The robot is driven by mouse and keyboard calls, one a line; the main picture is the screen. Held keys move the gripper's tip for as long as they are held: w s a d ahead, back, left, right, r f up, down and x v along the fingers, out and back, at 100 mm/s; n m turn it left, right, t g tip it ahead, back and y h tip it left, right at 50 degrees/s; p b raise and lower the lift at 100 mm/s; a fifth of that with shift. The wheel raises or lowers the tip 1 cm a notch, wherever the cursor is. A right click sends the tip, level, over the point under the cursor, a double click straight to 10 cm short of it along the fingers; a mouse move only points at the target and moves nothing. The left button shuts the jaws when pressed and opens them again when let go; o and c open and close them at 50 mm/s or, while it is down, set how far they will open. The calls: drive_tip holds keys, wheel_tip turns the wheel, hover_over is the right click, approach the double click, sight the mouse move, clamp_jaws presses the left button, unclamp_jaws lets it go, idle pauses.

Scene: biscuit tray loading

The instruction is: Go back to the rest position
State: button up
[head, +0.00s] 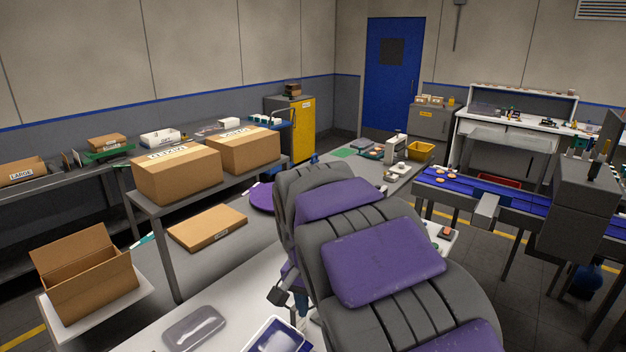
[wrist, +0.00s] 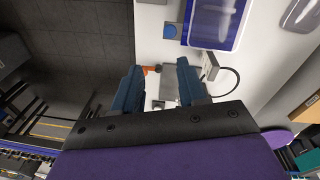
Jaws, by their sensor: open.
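My gripper (wrist: 158,82) is open in the wrist view, its two blue fingers apart with nothing held between them. It hangs over the white worktop (wrist: 165,50). A small orange item (wrist: 151,69) shows near the left finger, with a grey fixture behind the gap. A blue tray with a pale rim (wrist: 216,22) lies beyond the fingers; its corner also shows at the bottom of the head view (head: 253,334). My grey and purple arm fills the middle of the head view and hides much of the worktop; the gripper cannot be made out clearly there.
A grey clear-topped pack (head: 195,328) lies left of the tray. An open carton (head: 85,275) and closed cartons (head: 175,173) stand on the left. A blue conveyor (head: 480,198) with several round biscuits runs at right, beside a grey machine (head: 575,210). Dark floor lies between.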

drive_tip(key=s+d+n+g, duration=0.1)
drive_tip(key=s+d+n, duration=0.1)
drive_tip(key=s+d, duration=1.05)
drive_tip(key=s+d+f+n+g+y, duration=0.1)
drive_tip(key=s+f, duration=0.2)
drive_tip(key=s, duration=0.6)
drive_tip(key=s+d+f+n, duration=0.1)
drive_tip(key=s+f+n, duration=0.1)
drive_tip(key=s, duration=0.7)
drive_tip(key=w+a+r+m+p, duration=0.1)
drive_tip(key=w+a+r, duration=0.15)
drive_tip(key=w, duration=0.65)
drive_tip(key=w+a+r+m, duration=0.2)
drive_tip(key=w+r, duration=0.1)
drive_tip(key=w, duration=0.6)
drive_tip(key=w+a+m+t, duration=0.1)
drive_tip(key=w+a+m, duration=0.1)
drive_tip(key=w+a, duration=1.1)
drive_tip(key=shift+t+h, duration=0.3)
drive_tip(key=shift+h, duration=0.1)
drive_tip(key=d+f, duration=0.1)
drive_tip(key=f, duration=0.5)
drive_tip(key=w+d+f+b, duration=0.1)
drive_tip(key=f, duration=0.4)
drive_tip(key=f+b, duration=0.1)
drive_tip(key=f, duration=0.5)
drive_tip(key=shift+w+d+f, duration=0.2)
drive_tip(key=shift+d+f, duration=0.15)
drive_tip(key=shift+d, duration=0.05)
clamp_jaws()
